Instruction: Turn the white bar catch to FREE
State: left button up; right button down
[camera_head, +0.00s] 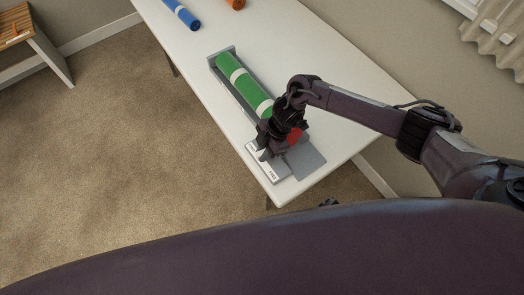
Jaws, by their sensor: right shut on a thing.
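A green roll with white bands (238,77) lies in a grey cradle (213,62) on the white table. At the cradle's near end is a pale plate (279,173) with a small label at its near corner that seems to read FREE. Another label shows at the plate's left corner, too small to read. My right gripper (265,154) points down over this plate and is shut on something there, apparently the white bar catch. The gripper hides most of the catch, so its angle cannot be told. My left gripper is out of view.
The white table (185,55) runs from the upper left to the near right; its near corner is just past the plate. A blue roll (181,14) and an orange thing (236,3) lie at the far end. A wooden bench (28,35) stands far left; carpet between is clear.

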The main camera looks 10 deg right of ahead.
jog(key=n+b, duration=0.1)
jog(key=n+g+b, duration=0.1)
jog(key=n, duration=0.1)
jog(key=s+n+b, duration=0.1)
jog(key=b, duration=0.1)
jog(key=shift+s+d+f+g+h, duration=0.1)
jog(key=shift+d+f+g+h, duration=0.05)
jog(key=shift+d+g+h, duration=0.2)
jog(key=shift+s+d+r+n+g+h+b, duration=0.1)
jog(key=shift+s+d+n+g+h+b, duration=0.15)
jog(key=shift+n+b, duration=0.5)
jog(key=shift+s+d+r+n+g+h+b, duration=0.15)
jog(key=shift+n+b, duration=0.25)
jog(key=shift+n, duration=0.65)
jog(key=shift+s, duration=0.1)
jog(key=c, duration=1.4)
grip_release()
jog(key=shift+o, duration=0.2)
jog(key=v, duration=0.7)
jog(key=shift+d+r, duration=0.1)
jog(key=shift+r, duration=0.2)
jog(key=shift+f, duration=0.1)
